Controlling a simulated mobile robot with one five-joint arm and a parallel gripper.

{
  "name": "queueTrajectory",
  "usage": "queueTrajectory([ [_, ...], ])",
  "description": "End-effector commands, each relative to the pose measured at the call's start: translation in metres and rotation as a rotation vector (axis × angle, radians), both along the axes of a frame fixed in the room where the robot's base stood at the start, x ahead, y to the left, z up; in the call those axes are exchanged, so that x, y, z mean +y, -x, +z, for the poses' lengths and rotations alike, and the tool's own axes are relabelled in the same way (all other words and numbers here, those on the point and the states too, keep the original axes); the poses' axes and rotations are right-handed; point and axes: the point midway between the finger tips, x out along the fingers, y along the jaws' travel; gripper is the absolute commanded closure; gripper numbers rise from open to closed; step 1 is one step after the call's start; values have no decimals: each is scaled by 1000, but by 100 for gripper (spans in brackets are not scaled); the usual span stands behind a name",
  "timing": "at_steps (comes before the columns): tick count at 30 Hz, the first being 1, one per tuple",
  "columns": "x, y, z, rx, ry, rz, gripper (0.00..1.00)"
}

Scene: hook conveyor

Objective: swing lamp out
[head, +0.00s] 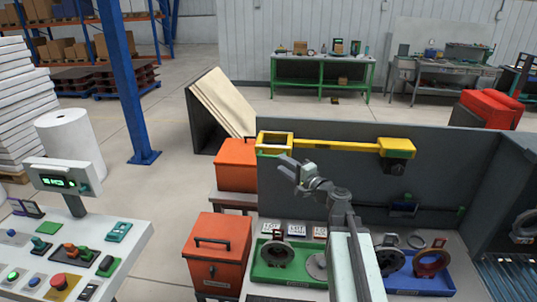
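A yellow lamp arm (335,146) runs level in front of the dark grey panel. Its left end carries a square, open yellow frame (262,141). Its right end meets a yellow block (397,146) at the panel. My gripper (284,160) is raised at the left part of the panel, just below and beside the square frame's right part. Whether it touches the frame cannot be told. Its fingers are small and seen at an angle, so their opening is unclear. I see nothing held in it.
Below my arm stand a green tray (262,273) and a blue tray (405,285) with round metal parts. Orange bins (215,270) stand left of the bench. A control console (120,262) is at lower left, a blue post (122,80) behind it. Open floor lies behind the panel.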

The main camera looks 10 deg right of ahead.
Motion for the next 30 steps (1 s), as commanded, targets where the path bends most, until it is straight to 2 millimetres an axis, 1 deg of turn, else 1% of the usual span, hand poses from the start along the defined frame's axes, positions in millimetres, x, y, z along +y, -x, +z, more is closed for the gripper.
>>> queueTrajectory([
  [5, 12, -24, 0, 0, 1, 4, 67],
  [9, 25, -49, -1, 0, 2, 5, 67],
  [12, 32, -62, 0, 0, 2, 5, 67],
  [15, 35, -66, 0, 1, 3, 4, 67],
  [20, 35, -65, 0, 1, 3, 4, 67],
  [21, 35, -65, 0, 1, 3, 4, 70],
  [23, 35, -65, 0, 1, 3, 4, 87],
  [24, 35, -65, 0, 1, 3, 4, 98],
  [25, 36, -65, 0, 1, 3, 4, 100],
  [30, 36, -65, -1, 0, 4, 4, 100],
])
